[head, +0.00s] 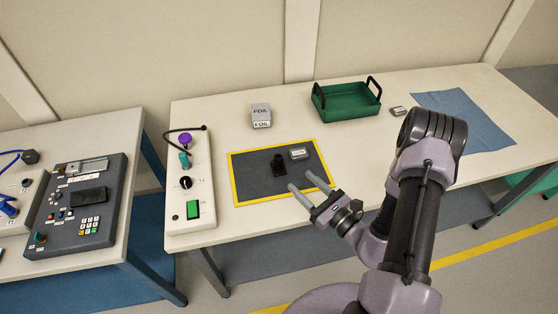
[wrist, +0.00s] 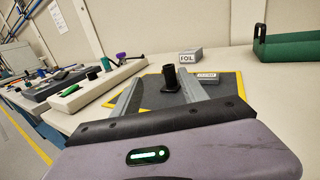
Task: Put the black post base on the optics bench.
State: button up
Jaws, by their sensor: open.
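The black post base (head: 278,164) stands upright on a dark grey mat with a yellow border (head: 247,187), which lies on the long white-topped table (head: 225,130). No surface is labelled as the optics bench, so I cannot tell which it is. My gripper (head: 300,181) is open and empty over the mat's front right edge, its fingertips just short of the post base. In the wrist view the post base (wrist: 170,78) shows between the two fingers (wrist: 160,82), seemingly beyond their tips and untouched.
A small grey labelled box (head: 299,153) lies right beside the post base. A FOIL box (head: 261,115) and green tray (head: 345,102) stand behind. A white control box (head: 189,190) is at left. A blue cloth (head: 465,118) lies at right. A console (head: 78,210) sits on another table.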

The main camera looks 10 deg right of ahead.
aim_at(276, 156)
jog(key=shift+w+d+f+m+h, duration=0.25)
jog(key=shift+f+m+h, duration=0.1)
jog(key=shift+f, duration=0.25)
jog(key=shift+w+d+f+m+h, duration=0.15)
jog(key=shift+w+f+m+h, duration=0.15)
jog(key=shift+f, duration=0.25)
jog(key=b+x, duration=0.2)
jog(key=x, duration=0.8)
jog(key=shift+w+a+r, duration=0.15)
jog(key=shift+a+r, duration=0.05)
jog(key=b+x, duration=0.2)
jog(key=x, duration=0.3)
jog(key=shift+w+a+r, duration=0.15)
jog(key=shift+w, duration=0.15)
grip_shut()
